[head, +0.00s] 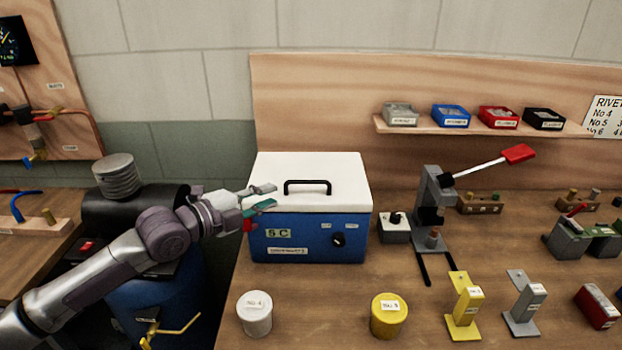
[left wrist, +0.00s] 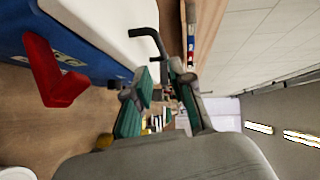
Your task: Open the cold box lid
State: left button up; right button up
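The cold box (head: 310,237) is a blue box with a white lid (head: 335,165) and a black handle (head: 307,187) on top; the lid is shut. My left gripper (head: 272,196) is open at the box's front left, to the left of the handle and apart from it. In the left wrist view the gripper's green-padded fingers (left wrist: 152,95) are spread, with the black handle (left wrist: 150,38) beyond them and the white lid (left wrist: 100,25) beside them. A red latch-like part (left wrist: 52,78) sticks out from the blue side. My right gripper is not in view.
A white can (head: 255,314) and a yellow can (head: 389,316) stand in front of the box. A lever press (head: 432,205) with a red handle stands right of it. Several small bins sit on the wall shelf (head: 480,128). A blue tank (head: 160,300) stands left of the table.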

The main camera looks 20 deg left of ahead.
aim_at(305, 183)
pick_arm(q)
jog(key=p+x, duration=0.3)
jog(key=x, duration=0.7)
jog(key=shift+w+d+r, duration=0.1)
jog(key=shift+w, duration=0.05)
jog(key=shift+w+d, duration=0.25)
jog(key=shift+w, duration=0.3)
jog(key=shift+w+d+f, duration=0.15)
jog(key=shift+w+f, duration=0.1)
jog(key=shift+f, duration=0.05)
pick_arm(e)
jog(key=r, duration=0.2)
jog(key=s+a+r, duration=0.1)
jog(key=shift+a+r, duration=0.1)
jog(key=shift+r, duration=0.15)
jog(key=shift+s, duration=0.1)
pick_arm(q)
grip_shut()
